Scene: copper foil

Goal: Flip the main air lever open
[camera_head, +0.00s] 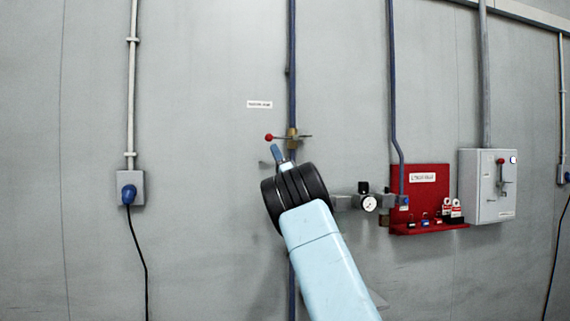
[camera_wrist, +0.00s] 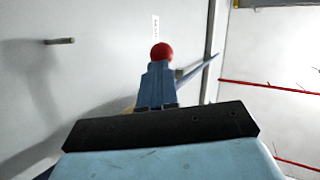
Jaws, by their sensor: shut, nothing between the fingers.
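The main air lever has a red ball knob (camera_head: 268,137) left of a brass valve body (camera_head: 291,143) on a vertical blue pipe (camera_head: 292,60). Its handle lies roughly level, crosswise to the pipe. My gripper (camera_head: 275,149) is shut and empty, pointing up just below the handle near the knob. In the wrist view, the red knob (camera_wrist: 162,52) shows just beyond the tips of my gripper (camera_wrist: 156,66). I cannot tell whether they touch.
A small white label (camera_head: 260,104) is above the lever. To the right are a pressure gauge (camera_head: 369,203), a red lockout board (camera_head: 420,177) and a grey switch box (camera_head: 487,186). A socket (camera_head: 131,187) with a cable is at left. The wall between socket and pipe is mostly clear.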

